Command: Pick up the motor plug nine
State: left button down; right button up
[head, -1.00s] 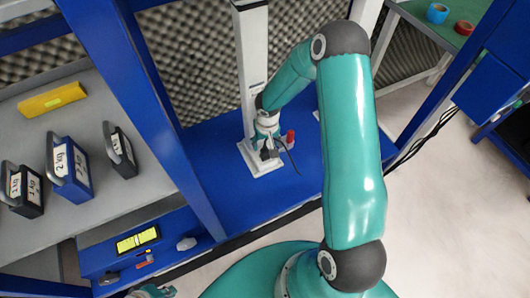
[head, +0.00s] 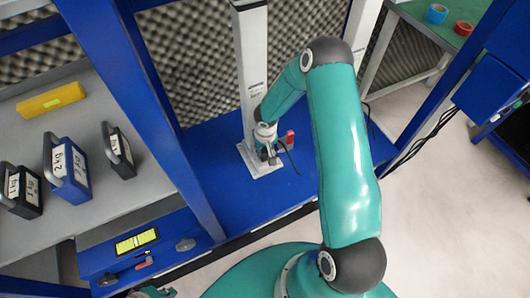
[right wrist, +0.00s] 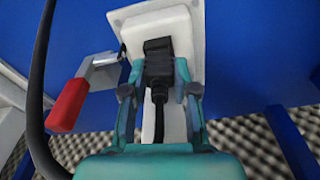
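The black motor plug (right wrist: 158,62) stands at the white base plate (right wrist: 188,20) of a column in the right wrist view, with a black cable running from its near end. My right gripper (right wrist: 159,74) has one teal finger on each side of the plug, very close to it. Whether the fingers press on it cannot be told. In the head view my right gripper (head: 267,152) is down at the column's foot and mostly hides the plug. My left gripper (head: 150,292) shows only partly at the bottom edge; its fingers are unclear.
A red-handled clamp (right wrist: 68,105) sits left of the plug in the right wrist view. A white column (head: 253,70) rises from the blue bench (head: 225,175). A loose black cable (right wrist: 36,100) curves past my gripper. Labelled weights (head: 70,165) stand on the grey shelf (head: 135,195).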

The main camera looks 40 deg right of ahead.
grip_shut()
